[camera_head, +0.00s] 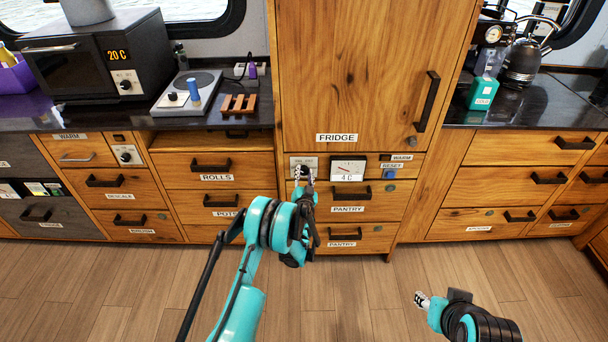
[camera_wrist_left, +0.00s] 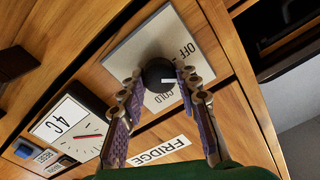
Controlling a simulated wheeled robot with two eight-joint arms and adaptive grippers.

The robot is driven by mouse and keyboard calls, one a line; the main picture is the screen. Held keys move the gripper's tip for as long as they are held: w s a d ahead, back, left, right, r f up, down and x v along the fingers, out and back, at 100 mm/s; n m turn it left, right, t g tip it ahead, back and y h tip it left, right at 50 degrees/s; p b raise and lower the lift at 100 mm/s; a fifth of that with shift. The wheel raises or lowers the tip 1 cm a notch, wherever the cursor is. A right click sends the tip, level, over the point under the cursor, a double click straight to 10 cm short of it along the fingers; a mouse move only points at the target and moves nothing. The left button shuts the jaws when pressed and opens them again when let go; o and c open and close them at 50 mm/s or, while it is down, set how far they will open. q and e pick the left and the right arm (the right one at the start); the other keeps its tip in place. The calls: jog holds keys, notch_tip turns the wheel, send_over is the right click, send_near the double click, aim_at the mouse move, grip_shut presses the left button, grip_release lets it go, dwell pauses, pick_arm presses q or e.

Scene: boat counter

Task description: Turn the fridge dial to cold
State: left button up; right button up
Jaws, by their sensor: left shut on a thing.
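The fridge dial is a round black knob (camera_wrist_left: 157,73) with a white pointer mark, on a pale plate (camera_wrist_left: 122,66) lettered OFF and COLD in the left wrist view. The pointer points right in that tilted view, between the two words. My left gripper (camera_wrist_left: 155,92) has one finger on each side of the knob and is shut on it. In the head view my left gripper (camera_head: 304,178) reaches the plate (camera_head: 296,161) below the FRIDGE label and hides the knob. My right gripper (camera_head: 421,299) hangs low over the floor, apart from everything; its jaw gap is too small to judge.
A gauge reading 4 C (camera_head: 347,170) sits right of the dial, with a blue RESET button (camera_head: 389,173) beyond it. Black drawer handles (camera_head: 345,196) stick out below. The fridge door (camera_head: 350,70) is shut above. The wooden floor (camera_head: 370,290) is clear.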

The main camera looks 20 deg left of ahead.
pick_arm(q)
jog(key=m, duration=0.4)
jog(key=shift+m, duration=0.3)
jog(key=m, duration=0.3)
jog(key=shift+m, duration=0.4)
jog(key=m, duration=0.4)
jog(key=shift+m, duration=2)
jog(key=o, duration=1.2)
jog(key=shift+f, duration=0.1)
jog(key=shift+c, duration=0.2)
